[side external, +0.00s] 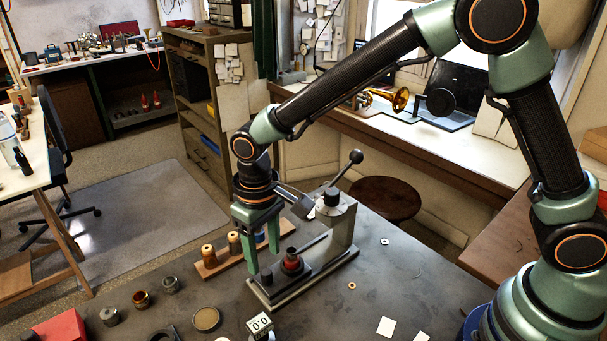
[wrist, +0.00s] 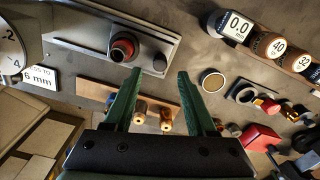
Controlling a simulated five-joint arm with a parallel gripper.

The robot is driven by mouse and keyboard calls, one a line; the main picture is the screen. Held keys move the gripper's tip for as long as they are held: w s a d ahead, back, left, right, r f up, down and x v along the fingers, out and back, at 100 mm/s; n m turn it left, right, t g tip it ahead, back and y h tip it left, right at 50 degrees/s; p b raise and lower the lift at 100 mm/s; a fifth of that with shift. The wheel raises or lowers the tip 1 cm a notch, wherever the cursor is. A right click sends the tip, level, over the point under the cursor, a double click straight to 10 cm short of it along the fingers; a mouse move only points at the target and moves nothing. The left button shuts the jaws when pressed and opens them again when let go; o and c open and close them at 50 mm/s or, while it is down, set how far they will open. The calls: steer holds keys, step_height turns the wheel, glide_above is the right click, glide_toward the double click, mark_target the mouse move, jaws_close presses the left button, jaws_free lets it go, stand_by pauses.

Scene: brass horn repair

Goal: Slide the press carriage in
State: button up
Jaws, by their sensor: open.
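The grey press (side external: 338,225) stands on the dark bench, with a lever ending in a black ball. Its carriage (side external: 304,271) lies low on the base and carries a dark cup with a red ring (side external: 292,263). A small dark knob (side external: 266,277) stands at the carriage's near-left end. In the wrist view, the red-ringed cup (wrist: 124,47) and the knob (wrist: 160,62) both show. My gripper (side external: 265,258) points down above that end, fingers apart and empty. In the wrist view, the knob appears between my fingertips (wrist: 160,72); I cannot tell whether they touch it.
A wooden rack with wooden spools (side external: 208,256) stands close behind my gripper. Metal rings and cups (side external: 141,299), a round dish (side external: 206,319), a red block (side external: 60,328) and a box marked 0.0 (side external: 260,325) lie along the bench front. The bench right of the press is mostly clear.

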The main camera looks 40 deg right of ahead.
mark_target(266, 272)
steer(key=shift+f, duration=2.4)
jaws_close()
